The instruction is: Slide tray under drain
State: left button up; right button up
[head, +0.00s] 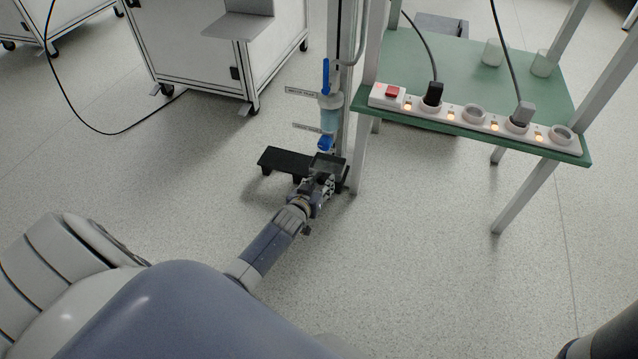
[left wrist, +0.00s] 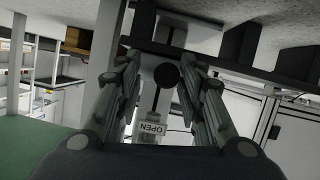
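The drain column (head: 329,113), pale with blue valve handles, stands upright on the post by the green table. Below it a dark grey, shallow square tray (head: 328,162) shows at the right part of a low black stand (head: 282,160). My left gripper (head: 320,178) is at the tray's near side, hiding part of tray and stand. In the left wrist view the fingers of my left gripper (left wrist: 160,62) are apart, with a black round part (left wrist: 166,76) seen between them. I see no clear grip on the tray. My right gripper is out of view.
A green table (head: 470,85) with a power strip (head: 475,118) and glass beakers stands right of the drain. White cabinets on wheels (head: 200,50) stand behind left. An upside-down OPEN label (left wrist: 151,127) shows in the wrist view. The floor in front is clear.

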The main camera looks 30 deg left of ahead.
pick_arm(q)
jog(key=shift+a+r, duration=0.1)
jog(key=shift+r, duration=0.1)
notch_tip(320, 180, up, 10)
jog(key=shift+f, duration=0.25)
dwell(0.4)
dwell(0.4)
